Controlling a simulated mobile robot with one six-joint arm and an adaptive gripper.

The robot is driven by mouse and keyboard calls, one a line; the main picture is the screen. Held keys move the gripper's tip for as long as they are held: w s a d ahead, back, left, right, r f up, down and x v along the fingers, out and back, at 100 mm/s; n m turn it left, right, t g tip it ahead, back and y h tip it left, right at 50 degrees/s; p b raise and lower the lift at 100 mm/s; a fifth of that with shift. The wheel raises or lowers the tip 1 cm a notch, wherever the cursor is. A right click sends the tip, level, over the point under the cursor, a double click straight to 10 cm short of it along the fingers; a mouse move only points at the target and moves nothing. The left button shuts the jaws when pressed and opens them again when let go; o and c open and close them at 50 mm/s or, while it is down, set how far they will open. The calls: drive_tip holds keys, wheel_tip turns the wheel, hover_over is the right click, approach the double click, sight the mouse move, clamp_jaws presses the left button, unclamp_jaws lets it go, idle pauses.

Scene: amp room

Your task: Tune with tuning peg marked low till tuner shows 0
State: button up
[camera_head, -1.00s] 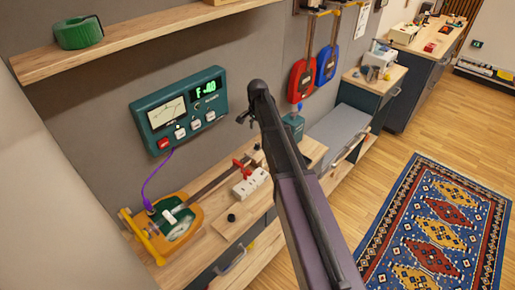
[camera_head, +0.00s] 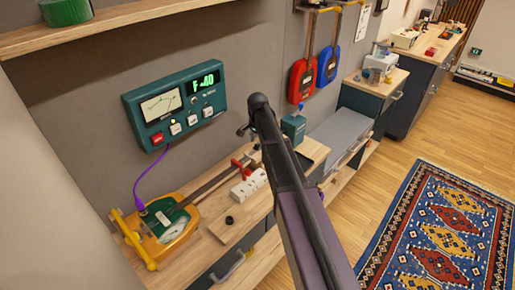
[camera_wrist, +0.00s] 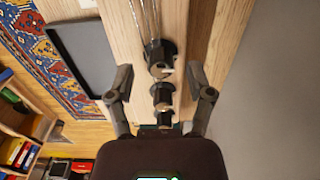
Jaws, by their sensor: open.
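The green tuner (camera_head: 176,105) on the wall shows "F -40" on its display (camera_head: 207,83). A purple cable joins it to an orange stringed instrument (camera_head: 174,230) on the bench. The instrument's dark neck (camera_head: 212,183) runs toward my gripper (camera_head: 250,130); my arm hides its far end. In the wrist view, my gripper (camera_wrist: 160,78) is open, with its two fingers on either side of a row of dark pegs. One peg (camera_wrist: 160,58) sits near the fingertips, another (camera_wrist: 163,95) is closer to the palm. I cannot read any peg marking or see finger contact.
A white block (camera_head: 248,186) and red clamp-like piece (camera_head: 240,165) stand beside the neck. Red (camera_head: 302,80) and blue (camera_head: 327,66) guitar-shaped items hang on the wall. A dark tray (camera_wrist: 77,58) lies left of the pegs. The wooden floor at right is open, with a patterned rug (camera_head: 440,230).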

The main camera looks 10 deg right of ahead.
drive_tip(key=shift+f+b, duration=0.4)
drive_tip(key=shift+f, duration=0.25)
drive_tip(key=shift+c, duration=0.2)
clamp_jaws()
